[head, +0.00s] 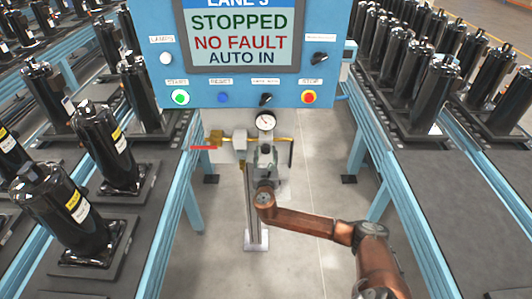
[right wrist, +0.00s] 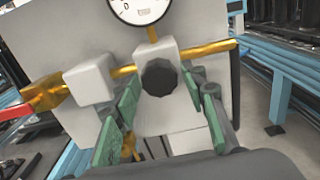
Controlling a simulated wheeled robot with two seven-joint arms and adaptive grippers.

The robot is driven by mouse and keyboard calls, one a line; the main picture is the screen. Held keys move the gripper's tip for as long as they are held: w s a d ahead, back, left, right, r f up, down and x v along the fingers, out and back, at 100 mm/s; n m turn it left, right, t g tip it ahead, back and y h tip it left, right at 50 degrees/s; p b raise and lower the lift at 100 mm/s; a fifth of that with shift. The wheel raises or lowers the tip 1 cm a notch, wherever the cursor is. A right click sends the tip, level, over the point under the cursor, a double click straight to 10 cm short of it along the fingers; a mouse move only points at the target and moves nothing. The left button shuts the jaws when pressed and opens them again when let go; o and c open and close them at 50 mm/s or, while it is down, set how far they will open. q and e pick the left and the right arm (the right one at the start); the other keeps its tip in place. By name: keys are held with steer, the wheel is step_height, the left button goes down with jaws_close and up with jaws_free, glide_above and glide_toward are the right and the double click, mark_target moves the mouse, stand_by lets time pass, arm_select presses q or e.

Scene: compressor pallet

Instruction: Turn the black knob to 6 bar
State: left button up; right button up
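The black knob (right wrist: 159,77) is a dark faceted disc on the front of a pale regulator block (right wrist: 168,112) in the right wrist view. In the head view my gripper hides it. My right gripper (right wrist: 160,88) is open, with one green-padded finger on each side of the knob and gaps between pads and knob. In the head view this gripper (head: 264,162) is just below the round pressure gauge (head: 265,121). The gauge also shows at the top of the right wrist view (right wrist: 141,8), cut off; its reading cannot be told. My left gripper is not in view.
A brass pipe (right wrist: 215,47) runs through the block, with a red-handled valve (right wrist: 42,94) at left. The blue control panel (head: 262,90) hangs above, its screen reading STOPPED, NO FAULT, AUTO IN. Conveyors with black compressors (head: 105,150) flank both sides. Grey floor (head: 310,240) lies open below.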

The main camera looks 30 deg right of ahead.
steer(key=c, duration=0.9)
steer(key=shift+o, duration=0.2)
steer(key=shift+m, duration=0.5)
steer(key=m, duration=0.2)
steer(key=shift+m, duration=0.4)
steer(key=m+b, duration=0.1)
steer(key=m, duration=0.2)
steer(key=shift+f+m, duration=0.1)
steer(key=shift+m, duration=0.3)
steer(key=m+b, duration=0.2)
steer(key=m, duration=0.4)
steer(key=m+b, duration=0.2)
steer(key=m, duration=0.3)
steer(key=shift+m, duration=0.3)
steer(key=shift+r, duration=0.2)
